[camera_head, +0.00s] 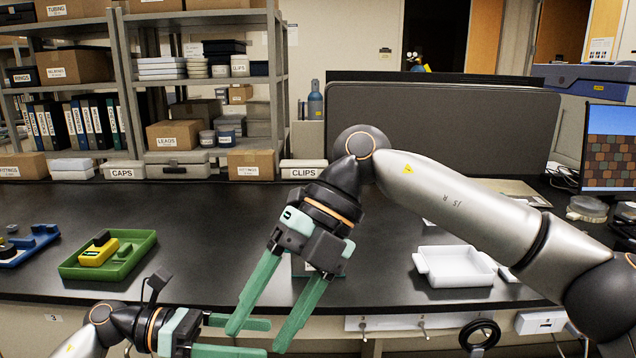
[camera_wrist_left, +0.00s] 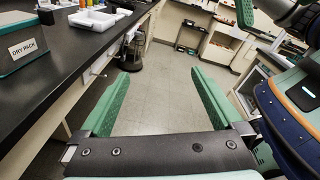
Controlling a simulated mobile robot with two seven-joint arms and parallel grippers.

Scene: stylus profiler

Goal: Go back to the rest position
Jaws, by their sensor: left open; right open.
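My right gripper (camera_head: 258,338) hangs over the front edge of the black bench (camera_head: 215,262) in the head view. Its two green fingers point down and left, apart and with nothing between them. My left gripper (camera_wrist_left: 163,78) shows in the left wrist view with its green fingers spread and only floor beyond them. In the head view the left gripper is low at the left of the picture, pointing right. Its fingertips overlap those of the right gripper in the picture; I cannot tell whether they touch.
A green tray (camera_head: 137,248) with a yellow item sits at the left of the bench, and a white tray (camera_head: 453,281) at the right. Shelving (camera_head: 203,18) and a dark panel (camera_head: 440,128) stand behind. A box marked DRY PACK (camera_wrist_left: 20,49) is at the left wrist view's left; floor (camera_wrist_left: 160,110) is clear.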

